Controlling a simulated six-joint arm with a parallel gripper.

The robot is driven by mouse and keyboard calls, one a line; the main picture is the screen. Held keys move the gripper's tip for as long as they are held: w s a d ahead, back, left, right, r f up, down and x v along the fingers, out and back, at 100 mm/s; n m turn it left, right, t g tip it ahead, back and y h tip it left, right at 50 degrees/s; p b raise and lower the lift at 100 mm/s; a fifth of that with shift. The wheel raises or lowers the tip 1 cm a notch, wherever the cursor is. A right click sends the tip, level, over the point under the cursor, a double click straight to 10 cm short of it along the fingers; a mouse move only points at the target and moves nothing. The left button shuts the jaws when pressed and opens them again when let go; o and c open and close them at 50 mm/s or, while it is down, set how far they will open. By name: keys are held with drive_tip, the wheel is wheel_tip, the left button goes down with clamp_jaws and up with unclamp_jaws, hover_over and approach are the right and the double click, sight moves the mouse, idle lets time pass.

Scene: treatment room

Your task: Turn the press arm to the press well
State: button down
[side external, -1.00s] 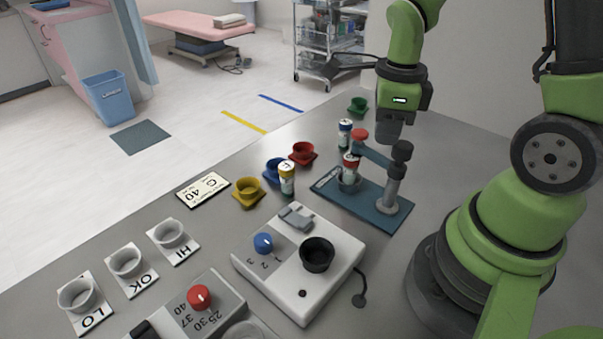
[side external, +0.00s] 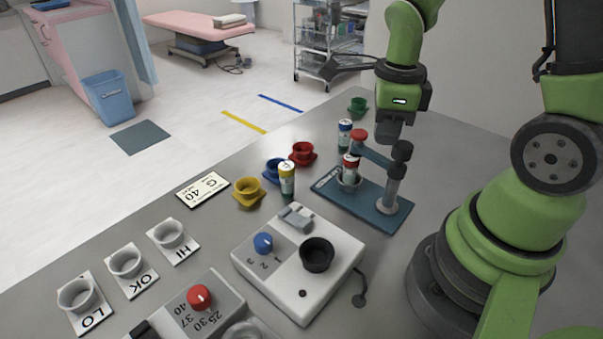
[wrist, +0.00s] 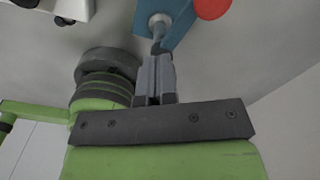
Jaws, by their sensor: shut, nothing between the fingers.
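The press has a blue base plate (side external: 372,208), an upright grey post (side external: 392,192) with a dark cap, and a blue press arm (side external: 376,156) with a red knob (side external: 359,134). The press well (side external: 349,184) holds a red-capped vial (side external: 351,162). The press arm reaches left from the post, its knob end just above the vial in the picture; I cannot tell whether it lines up with the well. My gripper (side external: 385,138) is shut and empty, just behind the press arm; contact is unclear. The wrist view shows the closed fingers (wrist: 155,62) near the post and the red knob (wrist: 212,6).
A white device (side external: 300,285) with a black well sits in front.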

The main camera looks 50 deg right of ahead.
drive_tip(key=r, duration=0.5)
drive_tip(key=shift+w+a, duration=0.2)
drive_tip(key=shift+a, duration=0.15)
drive_tip(key=shift+r, duration=0.1)
